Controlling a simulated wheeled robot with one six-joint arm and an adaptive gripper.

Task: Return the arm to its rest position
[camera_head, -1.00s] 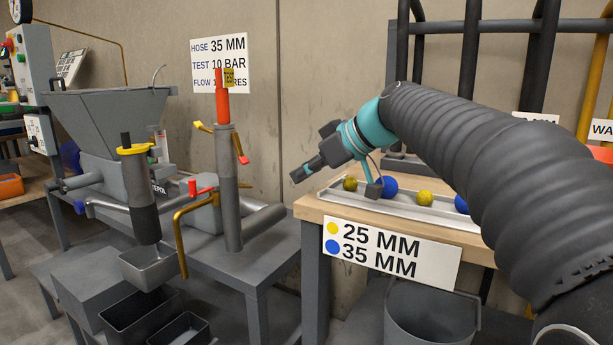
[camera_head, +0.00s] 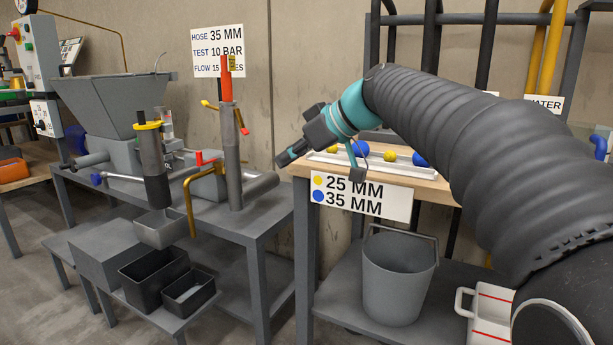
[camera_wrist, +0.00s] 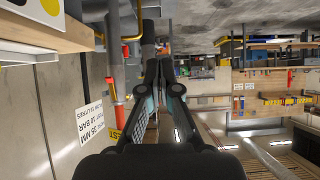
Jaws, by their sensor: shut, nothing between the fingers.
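My gripper (camera_head: 284,160) is shut and empty, held in the air at the left end of the wooden table (camera_head: 440,190). In the head view it points left toward the pump bench. My black sleeved arm reaches in from the right and crosses in front of the table.
A tray (camera_head: 400,168) with blue and yellow balls lies on the table behind my arm. A grey bucket (camera_head: 398,280) and a white jug (camera_head: 487,310) stand below. The pump bench (camera_head: 255,222) with a hopper (camera_head: 115,105) and an upright red-topped pipe (camera_head: 227,130) is at left.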

